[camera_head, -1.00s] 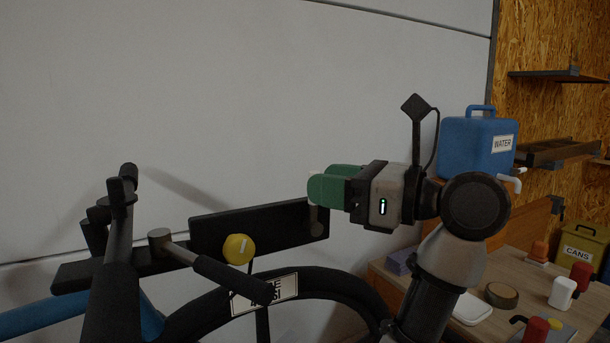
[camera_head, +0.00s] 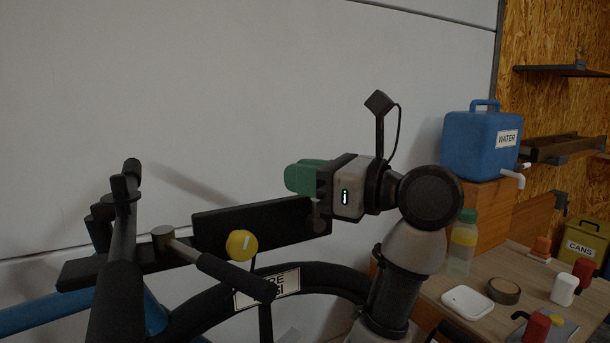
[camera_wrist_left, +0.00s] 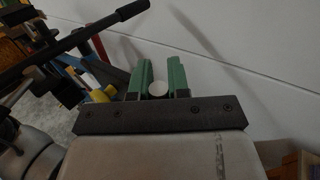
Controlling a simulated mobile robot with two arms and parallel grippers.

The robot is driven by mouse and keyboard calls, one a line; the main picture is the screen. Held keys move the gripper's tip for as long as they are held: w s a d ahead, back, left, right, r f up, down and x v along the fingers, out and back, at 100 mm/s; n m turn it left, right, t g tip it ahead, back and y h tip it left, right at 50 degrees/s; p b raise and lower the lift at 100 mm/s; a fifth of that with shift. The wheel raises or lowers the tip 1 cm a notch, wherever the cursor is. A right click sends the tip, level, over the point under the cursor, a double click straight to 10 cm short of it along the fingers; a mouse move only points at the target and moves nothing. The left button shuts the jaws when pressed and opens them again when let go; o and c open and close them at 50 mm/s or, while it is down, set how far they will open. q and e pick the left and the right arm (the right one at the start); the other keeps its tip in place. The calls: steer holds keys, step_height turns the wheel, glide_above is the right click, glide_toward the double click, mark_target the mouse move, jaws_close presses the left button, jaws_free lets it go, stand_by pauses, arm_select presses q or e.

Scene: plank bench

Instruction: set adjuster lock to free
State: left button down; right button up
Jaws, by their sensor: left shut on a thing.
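My left gripper (camera_head: 303,178), with green fingers, is at the right end of a black bar (camera_head: 262,232) by the wall. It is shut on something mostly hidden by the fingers. A short grey post (camera_head: 319,214) shows just below them. In the left wrist view a pale round end (camera_wrist_left: 158,89) shows between the two green fingers (camera_wrist_left: 160,78). A yellow round knob (camera_head: 241,245) with a pale line stands left of the gripper, apart from it. I cannot tell from any marking which part is the adjuster lock. My right gripper is not in view.
A black-gripped handle (camera_head: 235,277) crosses before a partly covered white label (camera_head: 283,284). Black and blue bars (camera_head: 45,317) fill the lower left. A blue water container (camera_head: 482,145), a bottle (camera_head: 461,245) and a bench (camera_head: 435,292) stand at right. The grey wall is close behind.

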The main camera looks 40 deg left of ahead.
arm_select(q)
steer(key=m+y, duration=0.1)
steer(key=w+m, duration=0.1)
steer(key=shift+w+d+m+y+b, duration=0.25)
steer(key=shift+d+m+y+b, duration=0.05)
steer(key=shift+y, duration=0.1)
steer(key=c, duration=1.1)
jaws_free()
